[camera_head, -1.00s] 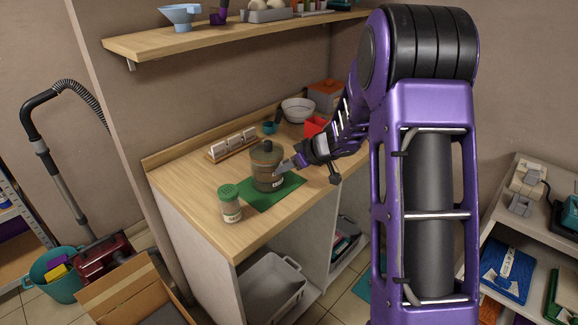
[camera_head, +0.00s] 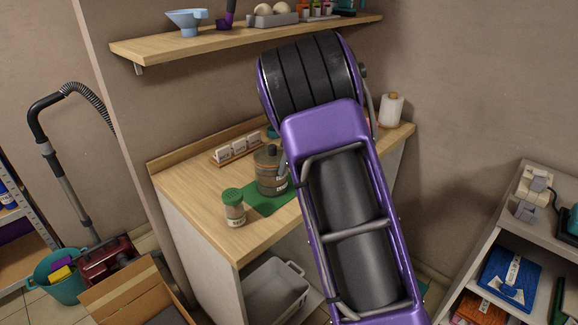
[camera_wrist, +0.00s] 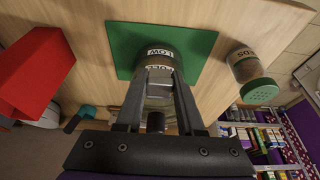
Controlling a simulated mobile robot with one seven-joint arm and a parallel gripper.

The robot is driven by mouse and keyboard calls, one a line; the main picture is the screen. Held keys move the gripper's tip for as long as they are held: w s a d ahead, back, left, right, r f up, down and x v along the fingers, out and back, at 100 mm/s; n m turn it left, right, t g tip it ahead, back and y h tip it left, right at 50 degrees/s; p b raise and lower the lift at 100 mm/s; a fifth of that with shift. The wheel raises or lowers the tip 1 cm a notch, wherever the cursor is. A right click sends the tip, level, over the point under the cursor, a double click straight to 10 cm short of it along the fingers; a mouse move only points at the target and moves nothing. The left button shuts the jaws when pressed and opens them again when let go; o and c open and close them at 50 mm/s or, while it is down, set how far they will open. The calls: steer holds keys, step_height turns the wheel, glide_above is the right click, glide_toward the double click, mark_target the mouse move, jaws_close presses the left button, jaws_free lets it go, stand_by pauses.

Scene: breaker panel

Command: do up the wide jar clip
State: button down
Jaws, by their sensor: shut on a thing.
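The exact contact is hard to see. A dark stub (camera_wrist: 155,122) shows between the finger bases. In the head view my arm hides the gripper and the jar's right side.
A red box (camera_wrist: 38,72) is at the left of the wrist view. A shelf (camera_head: 240,37) hangs above the counter.

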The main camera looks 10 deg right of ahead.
steer(key=shift+a, duration=0.1)
steer(key=c, duration=0.5)
jaws_free()
steer(key=v, duration=1.7)
steer(key=shift+r, duration=0.2)
